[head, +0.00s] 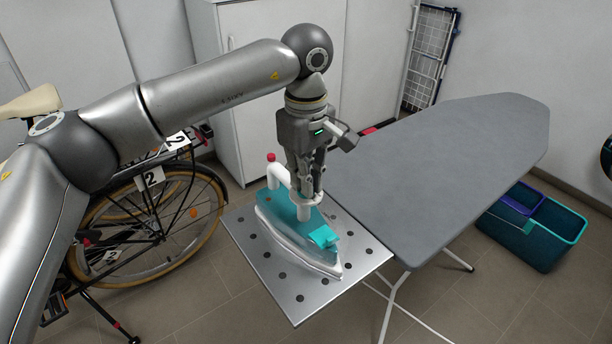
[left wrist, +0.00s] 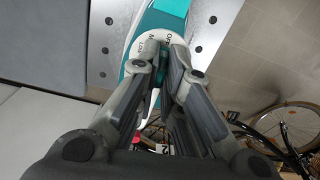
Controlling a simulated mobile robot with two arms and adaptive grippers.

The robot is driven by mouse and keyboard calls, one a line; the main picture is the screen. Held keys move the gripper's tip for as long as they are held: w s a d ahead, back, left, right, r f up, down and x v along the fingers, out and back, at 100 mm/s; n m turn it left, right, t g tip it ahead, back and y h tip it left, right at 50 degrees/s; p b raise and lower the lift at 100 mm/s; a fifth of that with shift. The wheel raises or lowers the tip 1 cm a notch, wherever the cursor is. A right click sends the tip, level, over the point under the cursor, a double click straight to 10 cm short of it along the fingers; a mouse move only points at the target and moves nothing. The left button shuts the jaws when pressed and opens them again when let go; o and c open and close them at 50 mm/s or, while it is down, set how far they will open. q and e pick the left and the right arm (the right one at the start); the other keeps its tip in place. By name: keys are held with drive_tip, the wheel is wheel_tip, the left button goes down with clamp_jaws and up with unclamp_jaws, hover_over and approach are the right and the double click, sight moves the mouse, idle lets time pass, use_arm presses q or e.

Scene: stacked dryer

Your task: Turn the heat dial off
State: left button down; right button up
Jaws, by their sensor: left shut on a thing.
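A teal and white iron (head: 290,235) lies on the perforated metal rest plate (head: 262,282) at the end of the ironing board. Its white heat dial (head: 302,213) is under the tips of my left gripper (head: 309,192). The left gripper comes straight down from above and is shut on the dial. In the left wrist view, the white dial face (left wrist: 148,41) with dark lettering shows around the fingertips (left wrist: 162,58). The fingers cover part of the lettering, so I cannot tell the setting. My right gripper is not in view.
The grey ironing board (head: 450,150) extends to the right and is bare. A bicycle (head: 150,215) stands at the left below my arm. A white cabinet (head: 250,90) is behind, a drying rack (head: 430,50) is at the back, and a teal crate (head: 540,240) is on the floor.

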use_arm(q)
drive_tip(key=shift+r+m, duration=0.1)
drive_tip(key=shift+m, duration=0.5)
drive_tip(key=c, duration=1.6)
unclamp_jaws()
wheel_tip(320, 180, up, 12)
